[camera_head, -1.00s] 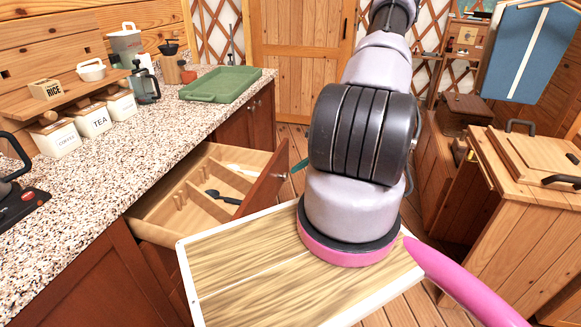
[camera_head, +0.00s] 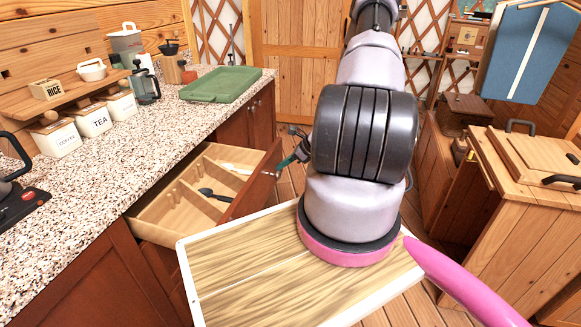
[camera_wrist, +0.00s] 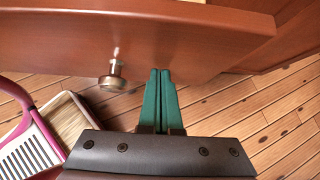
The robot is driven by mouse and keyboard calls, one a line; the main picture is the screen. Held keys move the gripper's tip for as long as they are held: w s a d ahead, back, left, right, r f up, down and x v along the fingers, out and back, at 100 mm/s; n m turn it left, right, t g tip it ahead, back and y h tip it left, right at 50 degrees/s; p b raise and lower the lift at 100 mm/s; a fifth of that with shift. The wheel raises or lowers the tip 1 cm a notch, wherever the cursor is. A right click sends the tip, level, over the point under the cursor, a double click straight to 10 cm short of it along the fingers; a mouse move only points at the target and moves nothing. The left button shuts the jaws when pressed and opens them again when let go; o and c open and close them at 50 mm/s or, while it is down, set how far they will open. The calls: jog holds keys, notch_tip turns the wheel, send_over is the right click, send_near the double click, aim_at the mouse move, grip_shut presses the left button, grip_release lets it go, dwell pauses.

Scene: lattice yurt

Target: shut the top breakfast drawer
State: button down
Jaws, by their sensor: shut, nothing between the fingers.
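The top drawer (camera_head: 166,213) stands open under the speckled counter. Its pale wooden inside has dividers, a dark spoon and a light utensil. Its red-brown front (camera_head: 254,183) faces right, and in the wrist view the front (camera_wrist: 190,38) spans the upper part of the picture. A round metal knob (camera_wrist: 114,78) sits on it, left of my fingers. My gripper (camera_head: 299,150) is at the far end of the drawer front, on its outer side. In the wrist view its green fingers (camera_wrist: 160,75) are together and empty, with tips at the front's lower edge; I cannot tell whether they touch.
The counter (camera_head: 120,155) holds a green tray (camera_head: 221,84), a French press (camera_head: 144,84) and white canisters (camera_head: 93,119). A wooden cabinet (camera_head: 515,215) stands at the right. Plank floor shows between them.

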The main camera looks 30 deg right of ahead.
aim_at(209, 153)
jog(key=w+a, duration=2)
jog(key=a, duration=0.1)
jog(key=shift+w, duration=0.4)
jog(key=shift+w+a, duration=0.1)
jog(key=shift+w, duration=0.05)
jog(key=shift+a+r, duration=0.15)
